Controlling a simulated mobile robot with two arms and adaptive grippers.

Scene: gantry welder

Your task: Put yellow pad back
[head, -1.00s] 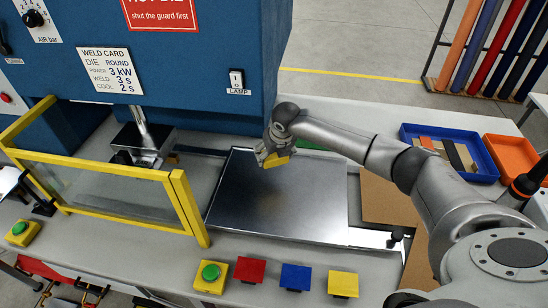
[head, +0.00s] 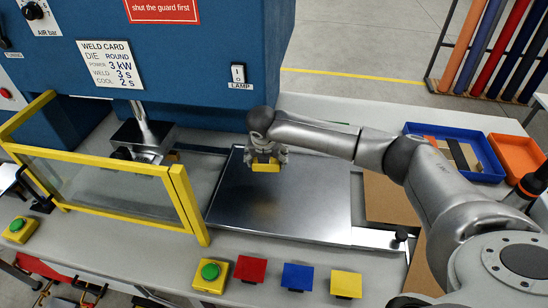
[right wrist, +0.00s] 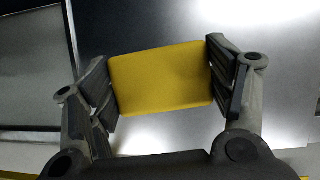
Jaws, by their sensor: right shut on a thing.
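I cannot tell the gap between pad and plate. Dark finger-like parts at the bottom left, perhaps my left gripper (head: 80,290), are small and cut by the frame edge. Their opening is unclear.
Red (head: 250,269), blue (head: 297,277) and yellow (head: 346,284) squares line the front edge beside a green button (head: 210,271). A yellow-framed guard (head: 110,190) stands left of the plate. A blue bin (head: 483,160) and orange bin (head: 517,155) stand at right.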

